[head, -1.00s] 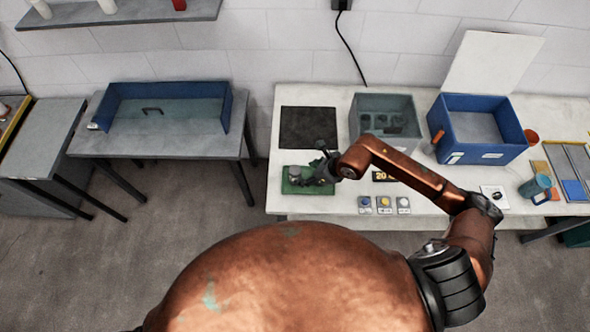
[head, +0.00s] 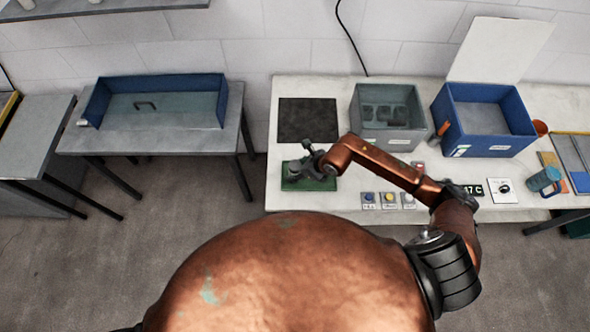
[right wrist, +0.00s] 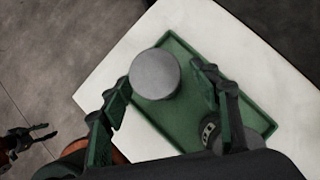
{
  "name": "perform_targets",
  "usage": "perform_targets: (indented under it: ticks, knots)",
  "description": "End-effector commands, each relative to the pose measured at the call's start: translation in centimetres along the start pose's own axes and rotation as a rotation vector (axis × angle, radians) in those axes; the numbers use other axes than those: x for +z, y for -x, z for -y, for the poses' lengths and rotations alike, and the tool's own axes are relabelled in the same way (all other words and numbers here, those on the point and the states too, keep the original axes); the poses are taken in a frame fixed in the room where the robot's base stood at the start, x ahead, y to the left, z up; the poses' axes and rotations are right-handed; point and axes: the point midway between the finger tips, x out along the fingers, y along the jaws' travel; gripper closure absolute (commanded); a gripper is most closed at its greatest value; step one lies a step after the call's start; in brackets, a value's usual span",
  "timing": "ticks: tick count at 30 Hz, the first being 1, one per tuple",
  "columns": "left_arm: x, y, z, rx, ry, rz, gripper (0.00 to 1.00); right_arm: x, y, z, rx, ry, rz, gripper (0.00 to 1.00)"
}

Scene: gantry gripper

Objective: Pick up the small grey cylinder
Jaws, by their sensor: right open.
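A grey cylinder (right wrist: 152,76) with a flat round top stands on the green tray (right wrist: 256,120) in the right wrist view. My right gripper (right wrist: 161,78) is open, its two fingers apart on either side of the cylinder in that view; contact cannot be told. A second grey round part (right wrist: 222,134) with a dark marked band is partly hidden behind the right-hand finger. In the head view the right gripper (head: 309,160) is over the green tray (head: 325,184) and hides much of it. A dark gripper, apparently my left (right wrist: 38,136), shows small at the lower left of the wrist view.
The white table (head: 244,203) (head: 440,211) holds a black mat (head: 308,120), a grey bin (head: 390,142), a blue bin (head: 490,148), several push buttons (head: 388,200) and a blue mug (head: 541,179). A blue-walled tray (head: 215,113) stands on the left table.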

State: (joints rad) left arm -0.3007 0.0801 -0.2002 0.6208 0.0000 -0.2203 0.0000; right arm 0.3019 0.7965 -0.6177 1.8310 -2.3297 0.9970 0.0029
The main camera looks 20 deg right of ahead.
Motion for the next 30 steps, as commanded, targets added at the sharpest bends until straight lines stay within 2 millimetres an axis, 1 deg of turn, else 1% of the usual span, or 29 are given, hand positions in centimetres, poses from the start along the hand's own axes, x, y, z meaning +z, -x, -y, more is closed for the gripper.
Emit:
perform_targets:
  ticks: [1, 4, 12, 30]
  knots:
    - [-0.1, 0.1, 0.0, 0.0, 0.0, -0.001, 0.6, 0.0, -0.7, 0.1, 0.0, -0.001, -0.001, 0.44]
    - [-0.1, 0.1, 0.0, 0.0, 0.0, -0.001, 0.6, 0.1, -1.5, 0.1, 0.0, 0.001, 0.0, 0.44]
    - [-0.1, 0.1, 0.0, 0.0, 0.0, -0.001, 0.6, 0.1, -1.8, 0.0, 0.0, 0.003, 0.0, 0.44]
    - [0.0, 0.1, 0.0, 0.0, 0.0, 0.0, 0.6, 0.1, -1.8, 0.0, 0.0, 0.003, 0.0, 0.86]
